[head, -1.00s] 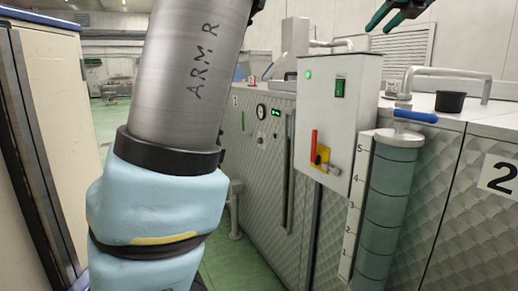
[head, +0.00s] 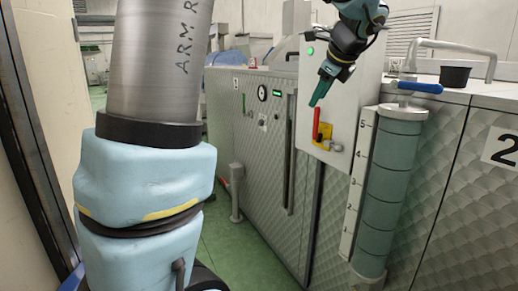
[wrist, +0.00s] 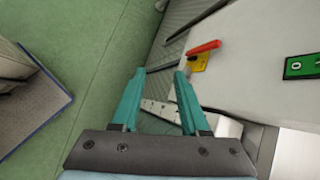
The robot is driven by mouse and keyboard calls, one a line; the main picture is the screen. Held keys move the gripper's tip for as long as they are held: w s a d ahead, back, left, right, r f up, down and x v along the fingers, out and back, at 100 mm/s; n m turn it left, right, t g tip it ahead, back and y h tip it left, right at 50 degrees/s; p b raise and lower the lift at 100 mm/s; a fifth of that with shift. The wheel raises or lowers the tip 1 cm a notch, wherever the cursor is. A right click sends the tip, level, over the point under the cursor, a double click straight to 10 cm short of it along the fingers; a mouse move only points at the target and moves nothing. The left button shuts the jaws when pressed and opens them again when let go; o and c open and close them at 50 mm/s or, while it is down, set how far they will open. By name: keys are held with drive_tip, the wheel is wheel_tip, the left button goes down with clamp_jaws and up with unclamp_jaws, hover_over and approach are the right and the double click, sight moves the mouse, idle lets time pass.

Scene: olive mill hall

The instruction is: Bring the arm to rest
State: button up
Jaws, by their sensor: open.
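My gripper (head: 318,96) is at the upper middle of the head view, in front of the pale control box (head: 345,75), pointing down. In the wrist view its two green fingers (wrist: 160,72) stand apart with nothing between them. A red lever (head: 316,122) on a yellow plate (head: 324,135) is just below the fingertips in the head view. In the wrist view the red lever (wrist: 204,47) lies beyond the fingertips, up and to the right. I cannot tell how far apart they are, but no contact shows.
A gauge tube with a blue-handled valve (head: 413,88) stands right of the box. A black cup (head: 455,76) sits on the machine top. A grey post (head: 236,190) stands on the green floor (head: 235,240). A cream cabinet (head: 35,160) is close on the left.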

drive_tip(key=s+a+f+n+g+b, duration=0.2)
drive_tip(key=s+a+f+n, duration=0.3)
drive_tip(key=f, duration=0.5)
drive_tip(key=s+a+f+n+g+h+b, duration=0.1)
drive_tip(key=s+a+f+n+g+b, duration=0.1)
drive_tip(key=s+a+f+n, duration=0.4)
drive_tip(key=s+a+f+n+g+h+b, duration=0.1)
drive_tip(key=s+a+f+n+g+b, duration=0.1)
drive_tip(key=s+a+f+n, duration=0.4)
drive_tip(key=a+f+n, duration=0.5)
drive_tip(key=f+n, duration=0.2)
drive_tip(key=f, duration=0.1)
drive_tip(key=shift+a+f+n, duration=0.25)
drive_tip(key=shift+f+n, duration=0.05)
drive_tip(key=shift+f, duration=0.1)
